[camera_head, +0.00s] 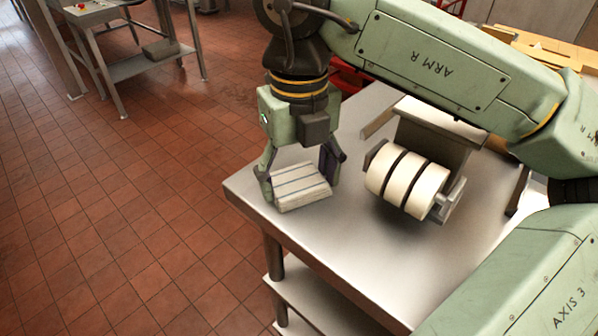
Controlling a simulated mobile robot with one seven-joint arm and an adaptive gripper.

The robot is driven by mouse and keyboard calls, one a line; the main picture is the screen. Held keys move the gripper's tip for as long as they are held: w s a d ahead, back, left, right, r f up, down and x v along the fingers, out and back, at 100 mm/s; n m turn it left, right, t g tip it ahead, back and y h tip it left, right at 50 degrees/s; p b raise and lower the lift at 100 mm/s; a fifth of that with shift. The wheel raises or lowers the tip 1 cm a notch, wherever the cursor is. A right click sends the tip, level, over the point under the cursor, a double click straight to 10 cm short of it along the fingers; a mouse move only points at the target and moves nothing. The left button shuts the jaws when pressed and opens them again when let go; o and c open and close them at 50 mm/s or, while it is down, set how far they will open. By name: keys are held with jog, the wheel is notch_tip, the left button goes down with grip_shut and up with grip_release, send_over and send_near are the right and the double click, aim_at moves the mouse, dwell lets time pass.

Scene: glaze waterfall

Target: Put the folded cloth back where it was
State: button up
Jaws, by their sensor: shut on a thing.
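The folded cloth (301,188) is pale with darker stripes and shows near the left corner of the metal table (338,248). My gripper (299,176) points down over it, with one finger on each side of it. The gripper is shut on the cloth. I cannot tell whether the cloth's underside touches the table top or is slightly above it.
A roller device (408,182) with white rolls stands on the table just right of the cloth. My arm reaches across above it. The table's front part is bare. Tiled floor (150,200) lies left, and another metal stand (150,62) is farther back.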

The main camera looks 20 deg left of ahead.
aim_at(299, 179)
jog(key=o, duration=1.1)
notch_tip(299, 179, up, 12)
jog(key=shift+r, duration=0.15)
